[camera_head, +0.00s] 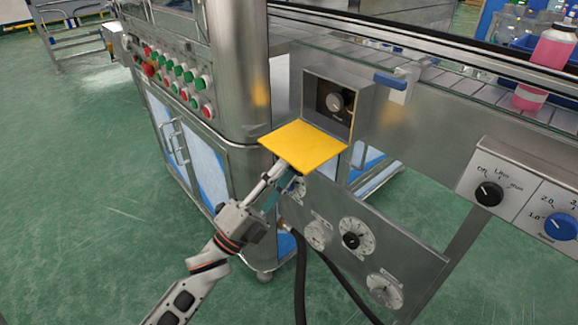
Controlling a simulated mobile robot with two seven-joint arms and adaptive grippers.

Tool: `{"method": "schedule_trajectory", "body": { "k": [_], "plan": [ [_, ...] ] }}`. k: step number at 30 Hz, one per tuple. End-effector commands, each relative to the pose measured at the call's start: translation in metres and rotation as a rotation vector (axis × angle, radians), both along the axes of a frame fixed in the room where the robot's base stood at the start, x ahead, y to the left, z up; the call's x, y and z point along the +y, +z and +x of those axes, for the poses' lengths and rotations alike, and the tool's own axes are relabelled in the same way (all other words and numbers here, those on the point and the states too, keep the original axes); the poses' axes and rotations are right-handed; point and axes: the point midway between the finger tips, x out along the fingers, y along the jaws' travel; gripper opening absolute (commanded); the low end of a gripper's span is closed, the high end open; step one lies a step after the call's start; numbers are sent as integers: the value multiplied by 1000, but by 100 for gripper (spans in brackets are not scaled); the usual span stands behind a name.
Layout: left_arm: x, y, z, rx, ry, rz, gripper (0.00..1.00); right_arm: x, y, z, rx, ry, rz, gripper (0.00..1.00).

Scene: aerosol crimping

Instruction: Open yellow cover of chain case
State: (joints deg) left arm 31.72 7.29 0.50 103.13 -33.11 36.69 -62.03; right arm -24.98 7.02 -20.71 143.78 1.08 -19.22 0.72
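The yellow cover (303,146) of the chain case is swung down and sticks out toward me, nearly level, from the lower edge of the case. The metal chain case (362,105) stands open on the machine's side, and a dark round knob (335,101) shows inside. My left gripper (283,178) is at the cover's near edge, with its fingertips just below or against it. The cover partly hides the fingertips, so I cannot tell whether they touch or grip it. My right gripper is not in view.
A panel with dials (352,238) sits below the cover, close to my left gripper. A button panel (180,80) is at left. A knob panel (518,195) is at right. A conveyor (440,75) carries a pink bottle (553,47). Green floor at lower left is clear.

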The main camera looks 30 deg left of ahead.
Motion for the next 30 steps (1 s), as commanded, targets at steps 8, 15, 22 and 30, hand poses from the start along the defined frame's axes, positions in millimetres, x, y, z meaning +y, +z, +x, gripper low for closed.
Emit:
{"method": "schedule_trajectory", "body": {
  "k": [8,15,22,30],
  "plan": [
    [17,-33,-45,6,2,1,24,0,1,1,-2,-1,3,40],
    [27,-52,-73,4,1,0,24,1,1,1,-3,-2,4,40],
    [30,-56,-81,2,1,0,24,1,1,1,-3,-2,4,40],
    [30,-56,-81,2,1,0,24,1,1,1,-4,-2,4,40]
  ]
}}
